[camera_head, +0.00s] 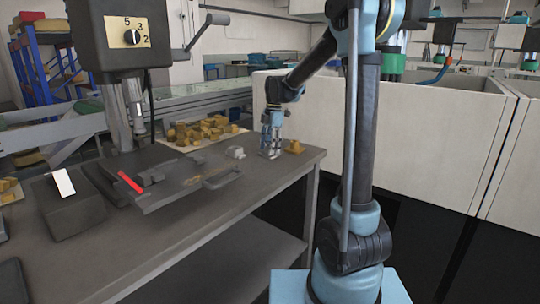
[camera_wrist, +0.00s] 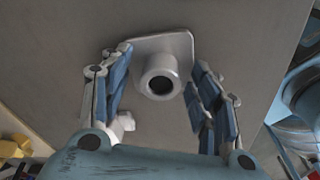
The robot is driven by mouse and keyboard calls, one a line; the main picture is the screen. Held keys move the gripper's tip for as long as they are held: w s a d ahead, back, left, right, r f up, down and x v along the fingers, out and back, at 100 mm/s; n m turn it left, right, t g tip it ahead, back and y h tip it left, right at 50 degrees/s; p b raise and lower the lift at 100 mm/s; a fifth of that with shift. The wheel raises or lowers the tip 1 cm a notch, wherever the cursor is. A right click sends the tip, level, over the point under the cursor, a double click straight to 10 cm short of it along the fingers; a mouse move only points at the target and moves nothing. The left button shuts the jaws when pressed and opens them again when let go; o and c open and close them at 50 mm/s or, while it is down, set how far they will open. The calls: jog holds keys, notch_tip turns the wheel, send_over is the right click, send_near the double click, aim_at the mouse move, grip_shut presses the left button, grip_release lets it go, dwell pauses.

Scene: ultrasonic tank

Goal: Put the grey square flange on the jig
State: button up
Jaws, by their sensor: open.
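The grey square flange (camera_wrist: 178,44) lies on the bench in the wrist view, with a round hollow boss standing up from its plate. My gripper (camera_wrist: 160,95) is open, with one finger on each side of the flange, and looks down on it. Whether the fingers touch it I cannot tell. In the head view my gripper (camera_head: 270,154) points down near the right end of the bench, and the flange is not clearly visible there. No part is clearly recognisable as the jig; a dark fixture with a red bar (camera_head: 131,182) lies under the machine head.
A pale grey part (camera_head: 235,152) stands on the bench left of my gripper. A yellow part (camera_head: 294,146) is to its right. Several yellow parts (camera_head: 205,130) are heaped behind. The machine head (camera_head: 128,35) rises over the left side. A white partition (camera_head: 420,130) stands to the right.

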jog(key=shift+c, duration=0.6)
grip_shut()
jog(key=shift+r, duration=0.1)
